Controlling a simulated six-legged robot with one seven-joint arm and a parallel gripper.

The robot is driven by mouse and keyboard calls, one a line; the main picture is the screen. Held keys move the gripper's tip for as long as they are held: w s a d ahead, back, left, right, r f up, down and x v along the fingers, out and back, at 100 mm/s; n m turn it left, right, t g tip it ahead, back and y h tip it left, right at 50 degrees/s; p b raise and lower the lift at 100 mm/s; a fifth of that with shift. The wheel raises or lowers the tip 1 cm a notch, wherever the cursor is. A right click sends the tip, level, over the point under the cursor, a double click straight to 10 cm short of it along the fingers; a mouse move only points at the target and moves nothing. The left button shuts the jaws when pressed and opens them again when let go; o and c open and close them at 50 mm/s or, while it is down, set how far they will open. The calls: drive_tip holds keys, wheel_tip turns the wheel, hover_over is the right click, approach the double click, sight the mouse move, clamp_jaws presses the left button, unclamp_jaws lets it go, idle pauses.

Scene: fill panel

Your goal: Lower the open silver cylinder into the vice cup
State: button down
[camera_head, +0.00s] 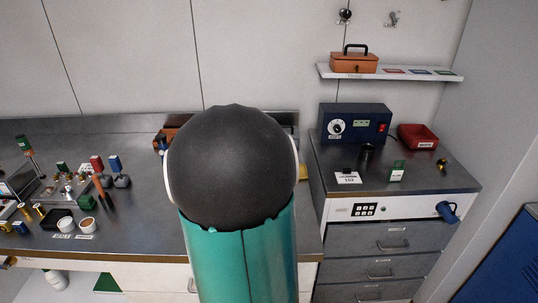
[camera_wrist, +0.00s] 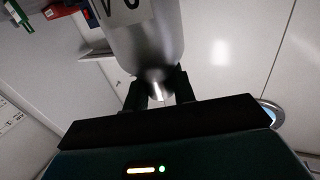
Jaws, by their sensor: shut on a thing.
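My gripper (camera_wrist: 159,88) shows in the wrist view, its two black fingers shut on the narrow end of the silver cylinder (camera_wrist: 152,42). The cylinder is smooth and shiny, with a pale label bearing dark characters near the top edge of the picture. Its far end is cut off by the picture edge, so I cannot see its opening. In the head view my own arm fills the middle and hides my gripper and the cylinder. I cannot pick out the vice cup for certain in either view.
The steel bench (camera_head: 130,233) holds several small items at left. A wall shelf (camera_head: 440,75) carries an orange toolbox (camera_head: 354,62).

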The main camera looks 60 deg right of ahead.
drive_tip(key=shift+f, duration=0.85)
drive_tip(key=c, duration=1.1)
unclamp_jaws()
drive_tip(key=shift+f, duration=0.1)
drive_tip(key=shift+a, duration=0.2)
